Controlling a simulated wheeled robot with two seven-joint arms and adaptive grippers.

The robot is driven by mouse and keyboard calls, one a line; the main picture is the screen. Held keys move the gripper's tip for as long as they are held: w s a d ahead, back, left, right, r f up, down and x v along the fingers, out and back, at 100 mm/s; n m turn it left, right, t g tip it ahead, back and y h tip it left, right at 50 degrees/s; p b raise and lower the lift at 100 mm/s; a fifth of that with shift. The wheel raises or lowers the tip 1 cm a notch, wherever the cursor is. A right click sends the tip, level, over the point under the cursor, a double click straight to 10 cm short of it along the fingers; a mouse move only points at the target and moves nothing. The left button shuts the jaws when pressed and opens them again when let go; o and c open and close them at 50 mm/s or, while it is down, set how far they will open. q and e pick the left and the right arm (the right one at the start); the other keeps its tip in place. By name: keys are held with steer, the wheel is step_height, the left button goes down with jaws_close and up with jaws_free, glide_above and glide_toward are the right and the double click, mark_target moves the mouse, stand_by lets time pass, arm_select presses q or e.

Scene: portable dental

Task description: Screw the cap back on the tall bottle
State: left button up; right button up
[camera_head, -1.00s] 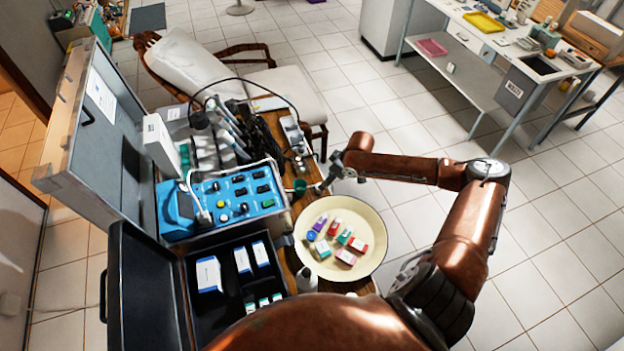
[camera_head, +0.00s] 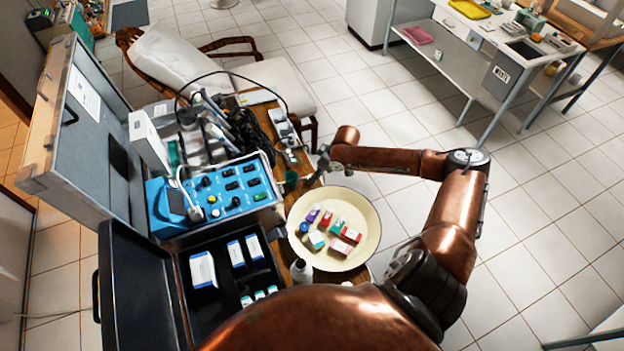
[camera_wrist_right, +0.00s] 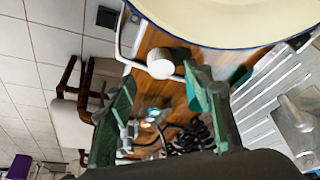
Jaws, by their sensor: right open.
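A pale bottle (camera_head: 301,272) stands upright at the table's front edge, beside the basin, in the head view; its lower part is hard to see. My right gripper (camera_head: 316,174) is at the far side of the basin, beside a green cup (camera_head: 290,180), away from the bottle. In the right wrist view the right gripper (camera_wrist_right: 160,82) is open, with a small white round piece (camera_wrist_right: 161,67), perhaps the cap, ahead between its fingertips. No grip on it shows. The green cup (camera_wrist_right: 238,78) is partly behind one finger. My left gripper is out of view.
The cream basin (camera_head: 370,210) holds several small boxes and bottles. A blue control unit (camera_head: 218,200) in an open case and a black case (camera_head: 140,290) with boxes lie left. Cables and handpieces stand behind the cup. Open floor lies right of the table.

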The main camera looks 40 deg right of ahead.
steer(key=b+x, duration=0.1)
steer(key=x, duration=0.3)
steer(key=shift+w+a+f, duration=0.1)
steer(key=shift+w+f, duration=0.05)
steer(key=shift+f, duration=0.15)
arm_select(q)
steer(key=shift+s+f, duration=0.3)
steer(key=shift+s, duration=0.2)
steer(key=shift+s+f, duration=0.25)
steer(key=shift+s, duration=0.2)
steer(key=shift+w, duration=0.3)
arm_select(e)
steer(key=shift+c, duration=0.4)
steer(key=c, duration=0.7)
